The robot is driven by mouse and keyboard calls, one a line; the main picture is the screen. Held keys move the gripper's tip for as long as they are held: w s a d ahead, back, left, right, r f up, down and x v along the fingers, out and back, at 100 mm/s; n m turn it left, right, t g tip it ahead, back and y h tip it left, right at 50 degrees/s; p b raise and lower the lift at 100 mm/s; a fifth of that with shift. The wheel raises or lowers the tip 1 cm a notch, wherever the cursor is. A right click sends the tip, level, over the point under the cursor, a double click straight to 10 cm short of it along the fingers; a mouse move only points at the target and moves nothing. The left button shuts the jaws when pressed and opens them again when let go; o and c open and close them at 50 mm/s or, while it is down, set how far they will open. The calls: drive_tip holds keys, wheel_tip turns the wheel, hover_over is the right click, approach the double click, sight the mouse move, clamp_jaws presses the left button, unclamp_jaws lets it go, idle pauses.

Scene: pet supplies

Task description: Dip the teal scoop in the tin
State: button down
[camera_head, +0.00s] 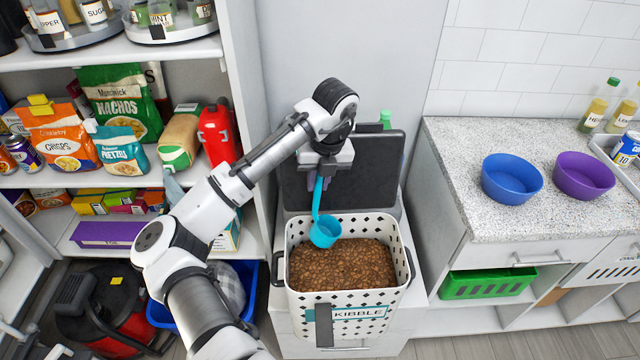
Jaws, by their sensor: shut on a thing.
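The teal scoop (325,231) hangs cup-down from my gripper (322,182), which is shut on its upright handle. The kibble tin (346,305) is a white, perforated square bin labelled KIBBLE, standing open below. Brown kibble (341,265) fills much of it. The scoop's cup is over the rear left part of the bin, near the rear rim. I cannot tell whether the cup touches the kibble. My gripper is above and behind the bin's rear rim, and its fingertips are partly hidden by the arm.
A dark lid-like panel (362,178) stands upright behind the bin. Shelves with snack packets (120,100) are close on the left. On the right, a speckled counter (465,150) holds a blue bowl (511,182) and a purple bowl (583,180).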

drive_tip(key=shift+w+r, duration=0.15)
drive_tip(key=shift+r, duration=1.55)
drive_tip(key=a+r+h, duration=0.2)
drive_tip(key=a+h, duration=0.3)
drive_tip(key=a, duration=0.3)
drive_tip(key=shift+a+r+h, duration=0.2)
drive_tip(key=shift+r+h, duration=0.15)
drive_tip(key=shift+h, duration=0.05)
drive_tip(key=shift+a, duration=0.1)
